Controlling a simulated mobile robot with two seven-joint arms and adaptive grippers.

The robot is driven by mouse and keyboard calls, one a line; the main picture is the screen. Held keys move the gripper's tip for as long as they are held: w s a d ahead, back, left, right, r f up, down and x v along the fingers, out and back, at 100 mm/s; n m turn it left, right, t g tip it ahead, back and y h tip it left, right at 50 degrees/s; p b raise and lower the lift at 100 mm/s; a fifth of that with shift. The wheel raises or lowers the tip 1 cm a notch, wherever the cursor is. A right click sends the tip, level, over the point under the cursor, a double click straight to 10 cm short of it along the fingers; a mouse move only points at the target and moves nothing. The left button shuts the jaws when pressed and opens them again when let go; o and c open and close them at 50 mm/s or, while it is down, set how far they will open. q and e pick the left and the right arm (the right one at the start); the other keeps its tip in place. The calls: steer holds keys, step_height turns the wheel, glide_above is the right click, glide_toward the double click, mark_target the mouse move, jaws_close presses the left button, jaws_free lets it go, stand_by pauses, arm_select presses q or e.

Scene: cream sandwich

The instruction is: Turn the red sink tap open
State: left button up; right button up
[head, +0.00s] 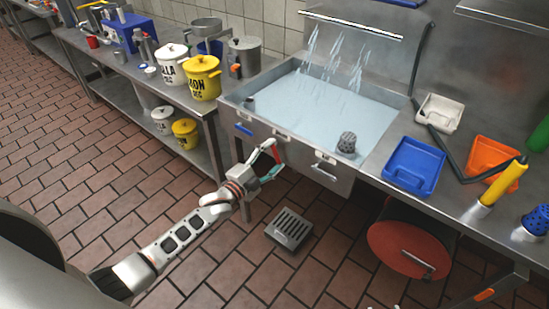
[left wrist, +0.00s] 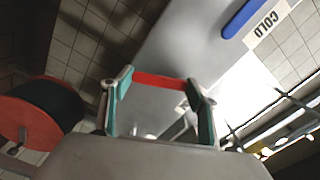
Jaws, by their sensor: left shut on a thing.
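The sink (head: 320,178) is a steel basin full of pale water, with taps on its front panel. My left gripper (head: 268,160) is at the front panel, below the rim. In the left wrist view my left gripper (left wrist: 158,84) has its two teal fingers on either end of the red tap handle (left wrist: 160,80), shut on it. In the head view the red handle (head: 276,152) is mostly hidden by the fingers. A blue tap handle (head: 243,129) is to its left; it also shows in the left wrist view (left wrist: 242,18), beside a "COLD" label. My right gripper is not in view.
Water streaks fall from a bar (head: 350,24) above the sink. A blue tray (head: 413,165) and an orange tray (head: 490,157) lie on the right counter. Yellow pots (head: 203,78) stand on the left.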

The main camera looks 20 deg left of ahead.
arm_select(q)
steer(key=m, duration=0.1)
steer(key=m+b, duration=0.1)
steer(key=m, duration=0.1)
steer(key=a+m, duration=0.1)
steer(key=shift+w+a+f+m+b, duration=0.1)
steer(key=shift+w+f+m+b, duration=0.05)
steer(key=shift+f+m+b, duration=0.15)
steer(key=shift+r, duration=0.1)
stand_by(0.4)
steer(key=o, duration=1.6)
steer(key=v, duration=1.2)
